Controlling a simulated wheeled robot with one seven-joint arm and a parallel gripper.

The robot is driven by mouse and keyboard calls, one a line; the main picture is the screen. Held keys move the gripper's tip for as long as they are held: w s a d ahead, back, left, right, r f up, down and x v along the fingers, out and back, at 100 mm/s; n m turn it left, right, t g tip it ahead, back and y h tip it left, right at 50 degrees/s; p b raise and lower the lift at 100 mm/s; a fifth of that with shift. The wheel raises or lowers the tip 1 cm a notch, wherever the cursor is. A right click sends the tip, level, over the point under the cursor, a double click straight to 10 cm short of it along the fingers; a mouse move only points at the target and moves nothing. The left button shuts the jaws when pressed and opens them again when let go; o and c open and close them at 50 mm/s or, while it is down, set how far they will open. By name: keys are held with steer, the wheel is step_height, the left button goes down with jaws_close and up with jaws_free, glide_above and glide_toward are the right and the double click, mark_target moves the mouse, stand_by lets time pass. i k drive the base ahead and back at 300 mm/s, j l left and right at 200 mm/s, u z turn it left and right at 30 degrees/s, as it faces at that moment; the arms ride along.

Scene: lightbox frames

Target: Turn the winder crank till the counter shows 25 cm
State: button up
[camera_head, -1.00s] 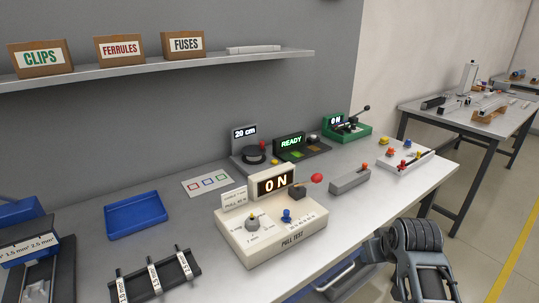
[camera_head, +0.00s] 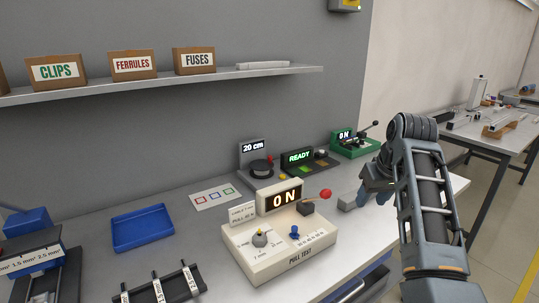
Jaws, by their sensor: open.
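The winder (camera_head: 252,160) is a dark grey unit at the back of the bench, with a black round reel (camera_head: 261,167) in front of its upright panel. Its lit counter (camera_head: 253,147) reads 20 cm. A small red knob, apparently the crank handle (camera_head: 269,157), shows at the reel's right side; its exact angle is too small to tell. My arm is bent on the right, its far part over the bench right of the winder and well apart from it.
The white pull tester (camera_head: 280,245), lit ON with a red-tipped lever, stands in front of the winder. The READY unit (camera_head: 303,160) and green ON press (camera_head: 352,143) stand to its right. A blue tray (camera_head: 143,229) lies left. A shelf (camera_head: 160,83) overhangs the back.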

mark_target(262, 170)
steer(key=i+j, duration=1.2)
steer(key=j, duration=0.1)
